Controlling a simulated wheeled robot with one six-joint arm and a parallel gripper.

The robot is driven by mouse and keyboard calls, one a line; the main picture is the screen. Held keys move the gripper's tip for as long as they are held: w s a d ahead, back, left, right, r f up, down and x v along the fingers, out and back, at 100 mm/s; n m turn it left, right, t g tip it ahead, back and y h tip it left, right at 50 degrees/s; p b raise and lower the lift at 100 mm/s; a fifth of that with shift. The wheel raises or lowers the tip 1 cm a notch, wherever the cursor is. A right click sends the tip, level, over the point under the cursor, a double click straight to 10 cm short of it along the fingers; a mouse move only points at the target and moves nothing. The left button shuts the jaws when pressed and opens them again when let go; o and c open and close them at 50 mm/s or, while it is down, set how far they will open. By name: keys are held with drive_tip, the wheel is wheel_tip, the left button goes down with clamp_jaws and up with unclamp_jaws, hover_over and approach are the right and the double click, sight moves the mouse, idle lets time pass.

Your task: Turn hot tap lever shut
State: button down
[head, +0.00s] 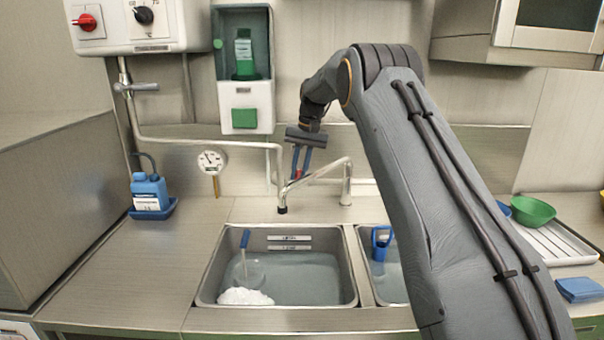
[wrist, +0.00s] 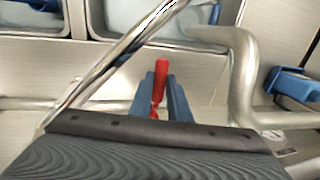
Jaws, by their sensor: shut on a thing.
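The hot tap lever is red and shows between my gripper's fingers in the wrist view (wrist: 160,88). In the head view a small red part of the lever (head: 299,174) shows at the fingertips. My gripper (head: 300,174) reaches down behind the sink, and its two blue fingers also show in the wrist view (wrist: 162,95). The fingers are shut on the lever, one on each side. The chrome tap spout (head: 318,173) arches over the left basin, right beside the gripper. The lever's base is mostly hidden by the fingers.
A blue bottle (head: 150,188) sits on the left counter, and a green bowl (head: 532,211) sits at right.

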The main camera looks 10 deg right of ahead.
drive_tip(key=c, duration=1.7)
unclamp_jaws()
drive_tip(key=shift+o, duration=0.2)
drive_tip(key=shift+r, duration=0.15)
wheel_tip(320, 180, up, 8)
drive_tip(key=d+b, duration=0.1)
drive_tip(key=b, duration=0.1)
drive_tip(key=shift+d+f+b, duration=0.2)
drive_tip(key=shift+f+b, duration=0.05)
drive_tip(key=shift+b, duration=0.05)
drive_tip(key=shift+s, duration=0.15)
